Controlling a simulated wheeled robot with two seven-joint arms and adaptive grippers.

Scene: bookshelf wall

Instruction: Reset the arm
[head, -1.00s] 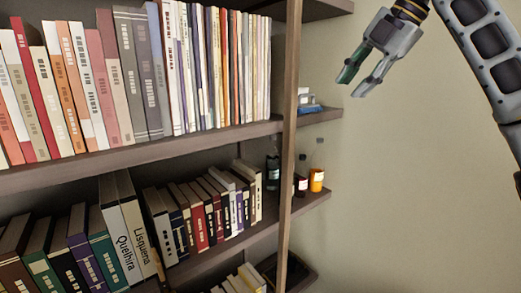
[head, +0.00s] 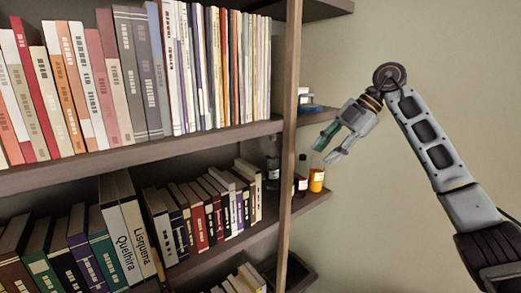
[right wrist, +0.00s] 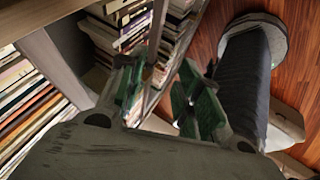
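My right gripper (head: 330,148) is in front of the wall, to the right of the bookshelf upright in the head view. Its two fingers are apart with nothing between them, so it is open and empty. The fingers with green pads also show in the right wrist view (right wrist: 158,108), spread apart over shelves and floor. My right arm (head: 432,145) comes in from the right. My left gripper is in neither view.
The bookshelf (head: 140,150) holds rows of books. The wall (head: 450,60) at right is bare.

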